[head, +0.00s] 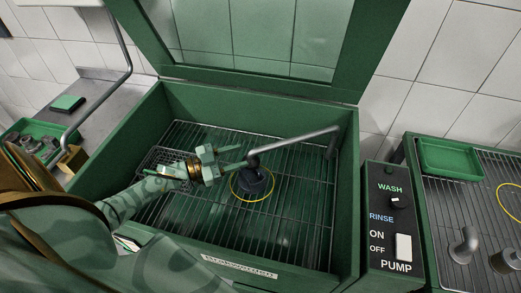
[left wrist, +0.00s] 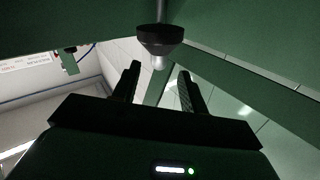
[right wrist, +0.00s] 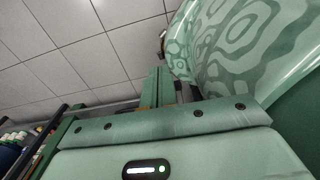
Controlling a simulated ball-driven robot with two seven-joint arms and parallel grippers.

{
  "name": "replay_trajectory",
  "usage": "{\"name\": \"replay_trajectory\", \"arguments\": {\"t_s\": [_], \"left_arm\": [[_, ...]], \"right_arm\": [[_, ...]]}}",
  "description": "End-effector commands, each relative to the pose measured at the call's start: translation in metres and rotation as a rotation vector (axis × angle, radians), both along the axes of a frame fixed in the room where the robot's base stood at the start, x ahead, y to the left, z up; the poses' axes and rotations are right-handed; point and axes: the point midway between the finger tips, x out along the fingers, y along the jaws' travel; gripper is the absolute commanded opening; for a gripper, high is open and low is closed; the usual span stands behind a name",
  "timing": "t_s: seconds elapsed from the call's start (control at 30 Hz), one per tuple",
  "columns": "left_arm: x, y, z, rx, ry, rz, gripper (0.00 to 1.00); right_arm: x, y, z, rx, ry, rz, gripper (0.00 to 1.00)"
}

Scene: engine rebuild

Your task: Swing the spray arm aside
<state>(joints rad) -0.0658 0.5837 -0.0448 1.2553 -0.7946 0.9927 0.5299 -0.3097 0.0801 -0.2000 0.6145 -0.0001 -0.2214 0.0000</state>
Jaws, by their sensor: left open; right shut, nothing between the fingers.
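The grey spray arm (head: 295,140) reaches from the right inner side of the green wash cabinet (head: 345,200) leftward over its wire rack. Its free end bends down to a nozzle. My left gripper (head: 238,158) is open, with its fingers pointing right at this end. In the left wrist view, a dark nozzle head (left wrist: 158,42) with a pale tip shows just beyond and between the open fingertips (left wrist: 159,70). I cannot tell whether they touch it. My right gripper (right wrist: 157,75) is shut and empty in the right wrist view, pointing up toward the tiled surface.
A wire basket (head: 165,160) lies left, partly behind my left arm. The lid (head: 355,50) stands open. A pump panel (head: 392,225) and a green tray (head: 450,157) are at right.

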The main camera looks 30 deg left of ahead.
Motion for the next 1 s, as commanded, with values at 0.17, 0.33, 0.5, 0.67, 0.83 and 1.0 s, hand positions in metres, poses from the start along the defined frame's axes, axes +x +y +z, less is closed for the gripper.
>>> {"name": "replay_trajectory", "arguments": {"t_s": [0.17, 0.33, 0.5, 0.67, 0.83, 1.0], "left_arm": [[0.035, -0.024, -0.001, -0.001, 0.000, 0.000, 0.43], [0.055, -0.038, -0.002, -0.001, 0.000, 0.001, 0.43], [0.062, -0.044, -0.001, -0.001, 0.002, -0.001, 0.43], [0.062, -0.044, -0.001, -0.001, 0.002, 0.000, 0.43], [0.062, -0.044, -0.001, 0.000, 0.001, 0.000, 0.18], [0.062, -0.044, -0.001, 0.000, 0.001, 0.001, 0.00]], "right_arm": [[0.013, 0.001, -0.004, 0.002, -0.019, -0.001, 0.00], [0.013, 0.001, -0.007, 0.002, -0.018, -0.001, 0.00], [0.012, 0.001, -0.007, 0.003, -0.017, -0.001, 0.00], [0.009, 0.001, -0.007, 0.002, -0.013, -0.001, 0.00], [0.008, 0.001, -0.007, 0.002, -0.012, -0.001, 0.00], [0.008, 0.001, -0.007, 0.002, -0.011, -0.001, 0.00]]}}
